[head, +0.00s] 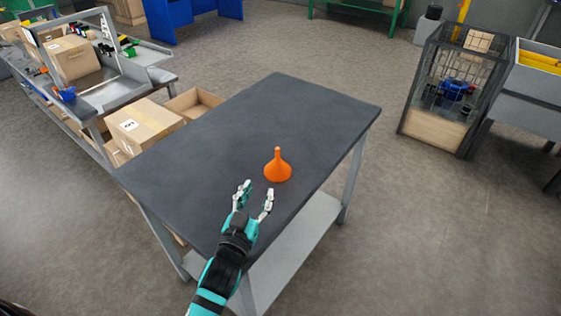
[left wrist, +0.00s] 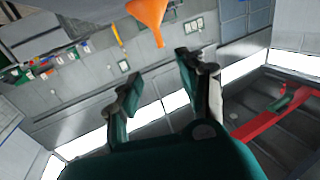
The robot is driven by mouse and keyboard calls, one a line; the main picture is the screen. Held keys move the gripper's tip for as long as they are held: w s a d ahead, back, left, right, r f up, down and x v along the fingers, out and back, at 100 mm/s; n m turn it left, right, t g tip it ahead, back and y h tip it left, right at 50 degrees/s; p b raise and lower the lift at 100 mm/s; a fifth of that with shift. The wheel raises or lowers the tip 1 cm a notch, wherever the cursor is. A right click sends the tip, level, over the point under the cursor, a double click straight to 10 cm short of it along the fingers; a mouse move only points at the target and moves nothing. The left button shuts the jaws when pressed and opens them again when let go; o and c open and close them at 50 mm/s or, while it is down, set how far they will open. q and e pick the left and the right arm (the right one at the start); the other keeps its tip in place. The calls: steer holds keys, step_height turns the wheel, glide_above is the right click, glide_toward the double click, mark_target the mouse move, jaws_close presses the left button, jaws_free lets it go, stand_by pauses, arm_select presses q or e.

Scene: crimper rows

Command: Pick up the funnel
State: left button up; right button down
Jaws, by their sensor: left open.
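An orange funnel (head: 278,167) stands on the dark grey table (head: 225,120), wide mouth down and narrow spout up. My left gripper (head: 256,194) is open and empty over the near part of the table, just short of the funnel and a little to its left. It is apart from the funnel. In the left wrist view the funnel (left wrist: 148,14) shows at the top edge, partly cut off, beyond the open fingers (left wrist: 160,85). My right gripper is in neither view.
The table top around the funnel is clear. Cardboard boxes (head: 142,126) and a grey workbench (head: 110,92) stand to the left. A wire-sided cage (head: 455,88) with a wooden base stands at the right. Open floor lies between the table and the cage.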

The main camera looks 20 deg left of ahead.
mark_target(277, 152)
arm_select(q)
steer(key=w, duration=1.7)
steer(key=shift+w+p, duration=0.1)
steer(key=shift+p, duration=0.25)
steer(key=shift+r, duration=0.1)
jaws_close()
